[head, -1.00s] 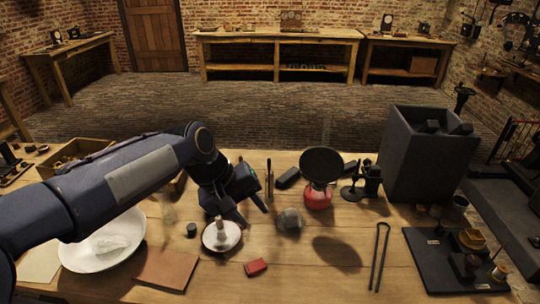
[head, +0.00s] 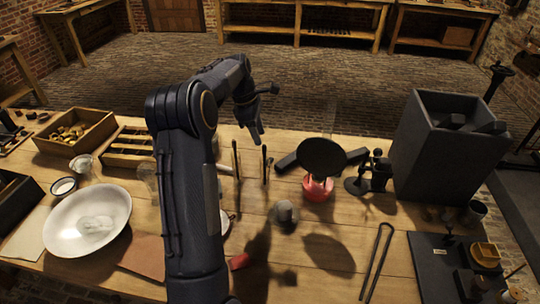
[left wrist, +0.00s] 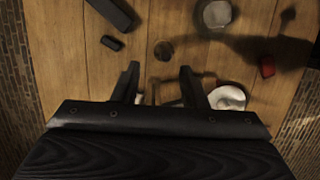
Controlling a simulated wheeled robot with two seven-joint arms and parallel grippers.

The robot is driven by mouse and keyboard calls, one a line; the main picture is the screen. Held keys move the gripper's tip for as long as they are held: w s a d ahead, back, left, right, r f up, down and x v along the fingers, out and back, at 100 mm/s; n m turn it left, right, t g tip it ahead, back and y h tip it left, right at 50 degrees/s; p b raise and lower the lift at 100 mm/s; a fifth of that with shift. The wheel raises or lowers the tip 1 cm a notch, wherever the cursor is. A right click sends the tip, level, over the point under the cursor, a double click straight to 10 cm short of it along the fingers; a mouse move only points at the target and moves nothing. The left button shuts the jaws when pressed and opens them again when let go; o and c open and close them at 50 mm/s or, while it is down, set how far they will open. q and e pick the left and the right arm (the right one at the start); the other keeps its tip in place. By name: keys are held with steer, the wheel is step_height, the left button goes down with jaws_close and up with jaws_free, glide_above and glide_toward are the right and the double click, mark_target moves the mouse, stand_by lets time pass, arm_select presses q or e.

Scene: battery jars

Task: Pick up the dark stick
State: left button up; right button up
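Two thin dark sticks stand upright on the table in the head view, one on the left (head: 236,162) and one on the right (head: 265,165); I cannot tell which one is meant. My left gripper (head: 256,136) is raised above the table, close to the sticks in the picture, fingers pointing down. In the left wrist view its two fingers (left wrist: 160,82) are apart with a gap between them. Something thin and dark shows low in that gap, too small to make out. No stick is visibly held. My right gripper is not in view.
A black disc on a red base (head: 318,190), a grey knobbed piece (head: 285,216) and a black tweezer-like tool (head: 377,262) lie right of the sticks. A tall grey box (head: 430,150) stands further right. A white bowl (head: 66,232) is at left.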

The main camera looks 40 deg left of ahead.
mark_target(263, 145)
arm_select(q)
steer(key=x, duration=0.5)
steer(key=d+p+x, duration=0.1)
steer(key=x, duration=0.1)
steer(key=shift+s, duration=0.15)
jaws_close()
